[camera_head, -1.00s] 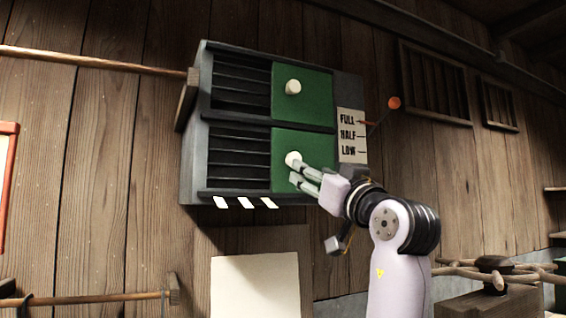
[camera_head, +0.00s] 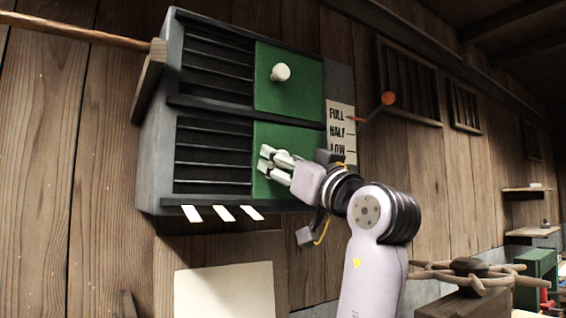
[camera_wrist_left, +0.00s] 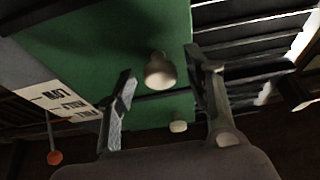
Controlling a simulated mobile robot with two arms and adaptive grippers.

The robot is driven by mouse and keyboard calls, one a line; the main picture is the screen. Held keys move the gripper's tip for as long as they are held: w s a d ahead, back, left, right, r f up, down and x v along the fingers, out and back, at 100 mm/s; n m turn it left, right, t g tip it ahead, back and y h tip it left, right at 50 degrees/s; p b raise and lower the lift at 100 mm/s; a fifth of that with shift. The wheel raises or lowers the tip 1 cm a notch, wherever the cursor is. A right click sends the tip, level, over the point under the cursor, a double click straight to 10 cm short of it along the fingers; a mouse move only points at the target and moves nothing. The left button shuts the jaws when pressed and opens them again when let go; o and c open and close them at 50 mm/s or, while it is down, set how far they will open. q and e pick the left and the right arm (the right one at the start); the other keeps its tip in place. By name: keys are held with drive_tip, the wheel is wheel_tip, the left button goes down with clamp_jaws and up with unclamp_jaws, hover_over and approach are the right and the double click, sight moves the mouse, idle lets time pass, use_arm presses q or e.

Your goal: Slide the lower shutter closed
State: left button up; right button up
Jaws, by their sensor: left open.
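The lower shutter (camera_head: 296,137) is a green panel over the right part of the lower vent in a grey wall box. The dark slats (camera_head: 212,155) to its left are uncovered. My left gripper (camera_head: 268,162) is open in front of this shutter. In the left wrist view, which is upside down, the lower shutter's pale knob (camera_wrist_left: 160,70) lies between the spread fingers (camera_wrist_left: 158,72); I cannot tell whether they touch it. The gripper hides this knob in the head view. The green upper shutter (camera_head: 302,80) has its own white knob (camera_head: 281,72). My right gripper is not in view.
A FULL, HALF, LOW label (camera_head: 341,128) and an orange-tipped lever (camera_head: 388,98) are right of the shutters. White tabs (camera_head: 224,213) hang under the box. A blank pale sheet (camera_head: 225,293) is below.

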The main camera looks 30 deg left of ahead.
use_arm(q)
drive_tip(key=shift+c, duration=0.3)
clamp_jaws()
idle(0.5)
